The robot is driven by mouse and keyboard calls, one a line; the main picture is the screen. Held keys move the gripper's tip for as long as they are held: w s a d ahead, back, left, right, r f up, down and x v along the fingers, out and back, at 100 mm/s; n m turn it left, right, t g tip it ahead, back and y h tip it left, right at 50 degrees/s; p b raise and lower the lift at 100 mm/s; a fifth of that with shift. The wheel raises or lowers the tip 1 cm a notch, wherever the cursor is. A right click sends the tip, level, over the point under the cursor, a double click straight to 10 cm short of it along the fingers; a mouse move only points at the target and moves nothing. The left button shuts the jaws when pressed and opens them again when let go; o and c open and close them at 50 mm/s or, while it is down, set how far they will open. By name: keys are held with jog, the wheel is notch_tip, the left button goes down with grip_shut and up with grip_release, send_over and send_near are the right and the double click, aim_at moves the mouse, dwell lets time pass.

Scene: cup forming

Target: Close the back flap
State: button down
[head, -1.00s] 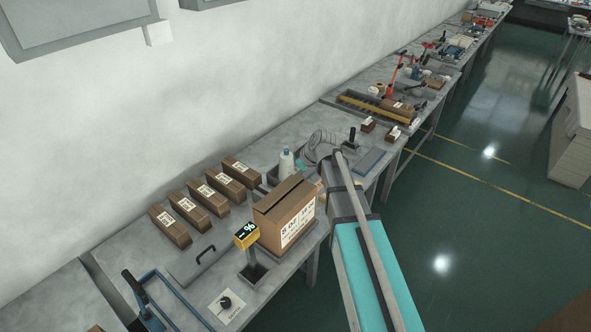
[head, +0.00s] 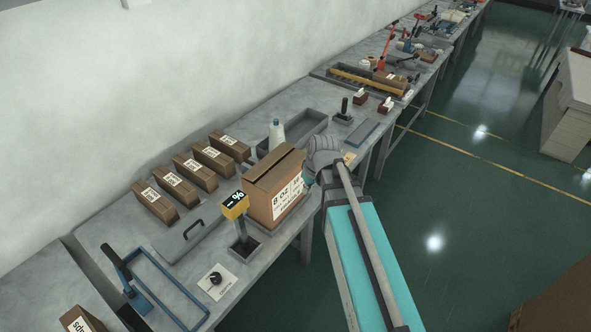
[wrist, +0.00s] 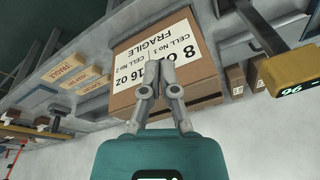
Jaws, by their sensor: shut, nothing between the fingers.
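The brown carton (head: 270,205) stands on the grey bench with a white "8 oz" label on its side. In the head view its top flaps (head: 274,166) lie nearly flat, with a dark slit between them; I cannot tell how fully the back flap is down. In the wrist view the carton (wrist: 193,88) fills the upper middle, its "FRAGILE" label towards me. My gripper (wrist: 160,66) is shut and empty, its fingertips in front of the label; I cannot tell whether they touch it. In the head view my gripper is mostly hidden behind my wrist, beside the carton's right end.
A yellow display on a post (head: 235,207) stands close to the carton's front left. Several small brown boxes (head: 187,170) line the wall side. A white bottle (head: 276,133) and a grey tray (head: 308,127) are behind the carton.

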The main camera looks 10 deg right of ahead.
jog(key=s+d+f+m+g+h+b, duration=0.1)
jog(key=s+d+f+m+h+b, duration=0.1)
jog(key=s+f, duration=0.4)
jog(key=shift+s+d+f+m+g+b, duration=0.2)
jog(key=shift+s+d+m+g+b, duration=0.35)
jog(key=shift+s+m+b, duration=0.8)
jog(key=shift+s+d+n, duration=0.1)
jog(key=shift+s+n, duration=0.15)
jog(key=shift+n, duration=0.2)
